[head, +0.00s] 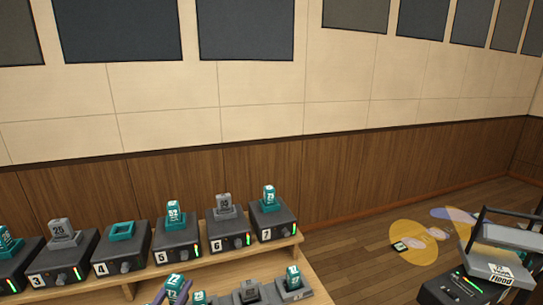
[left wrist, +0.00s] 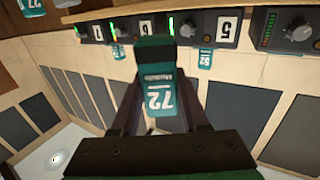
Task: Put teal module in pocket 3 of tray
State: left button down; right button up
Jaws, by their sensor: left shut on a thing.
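My left gripper (head: 172,294) is low in the head view, with its fingers on both sides of a teal module (head: 175,281) marked 72. The left wrist view shows the same teal module (left wrist: 158,92) between the fingers of my left gripper (left wrist: 160,103), which is shut on it and holds it off the shelf. A grey holder that looks like the tray (head: 290,292) is at the bottom edge, right of the gripper. My right gripper is not in view.
A wooden shelf (head: 215,259) bears a row of dark numbered boxes. Box 4 (head: 121,252) has an empty teal socket on top; boxes 3, 5, 6 and 7 carry modules.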

pick_arm(q)
jog(key=s+d+f+y, duration=0.1)
jog(key=s+d+f, duration=0.2)
jog(key=s, duration=0.4)
jog(key=s+d+f+n+y, duration=0.1)
jog(key=s+d+f, duration=0.2)
jog(key=s, duration=0.4)
jog(key=shift+s+d+f+n+y, duration=0.2)
jog(key=shift+s+f+n+y, duration=0.1)
jog(key=shift+f, duration=0.1)
jog(key=shift+a, duration=0.1)
